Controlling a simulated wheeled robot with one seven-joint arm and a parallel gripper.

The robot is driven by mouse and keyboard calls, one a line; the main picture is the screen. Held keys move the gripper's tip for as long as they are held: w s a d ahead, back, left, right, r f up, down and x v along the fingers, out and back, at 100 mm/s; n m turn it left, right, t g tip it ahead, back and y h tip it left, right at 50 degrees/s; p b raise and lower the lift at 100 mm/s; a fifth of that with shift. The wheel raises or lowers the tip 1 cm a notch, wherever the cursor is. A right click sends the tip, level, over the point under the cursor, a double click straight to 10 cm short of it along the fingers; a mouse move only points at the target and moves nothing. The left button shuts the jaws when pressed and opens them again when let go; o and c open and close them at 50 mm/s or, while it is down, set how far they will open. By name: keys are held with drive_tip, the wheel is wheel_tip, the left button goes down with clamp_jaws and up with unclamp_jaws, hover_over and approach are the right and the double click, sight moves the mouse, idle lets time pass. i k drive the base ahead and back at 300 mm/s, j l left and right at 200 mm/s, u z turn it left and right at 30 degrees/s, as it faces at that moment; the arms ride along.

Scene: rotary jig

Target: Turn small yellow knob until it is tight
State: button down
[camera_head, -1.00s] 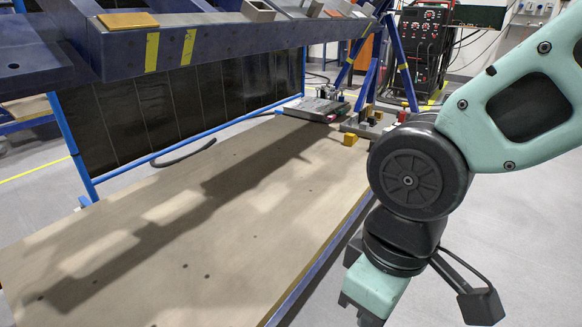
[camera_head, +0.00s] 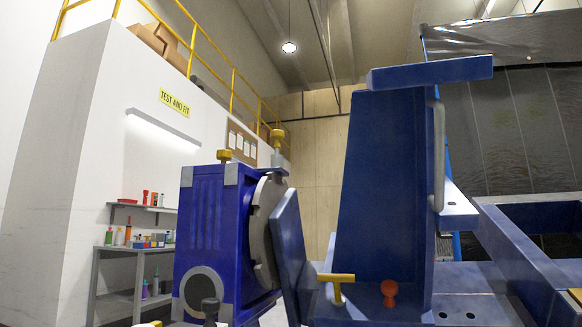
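The blue rotary jig stands in the lower middle of the view, with a blue housing (camera_head: 213,215) and a grey round plate (camera_head: 262,222) on its right side. A small yellow knob (camera_head: 224,155) sits on top of the housing. I cannot tell from this view whether either is tight. A yellow T-shaped handle (camera_head: 337,278) and a red knob (camera_head: 389,289) are lower right. My gripper and arm are not in view.
A tall blue upright (camera_head: 383,180) with a grey bar handle (camera_head: 438,155) rises right of the jig. Blue frame beams (camera_head: 515,270) extend right. Shelves (camera_head: 135,252) with bottles and bins stand left, against a white wall (camera_head: 60,150).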

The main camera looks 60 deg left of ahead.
sight(224, 155)
drive_tip(key=u, duration=0.4)
drive_tip(key=l+u, duration=0.15)
drive_tip(key=u, duration=0.25)
drive_tip(key=l+u, duration=0.1)
drive_tip(key=u, duration=0.35)
drive_tip(key=l+u, duration=0.1)
drive_tip(key=u, duration=0.3)
drive_tip(key=i+l, duration=0.05)
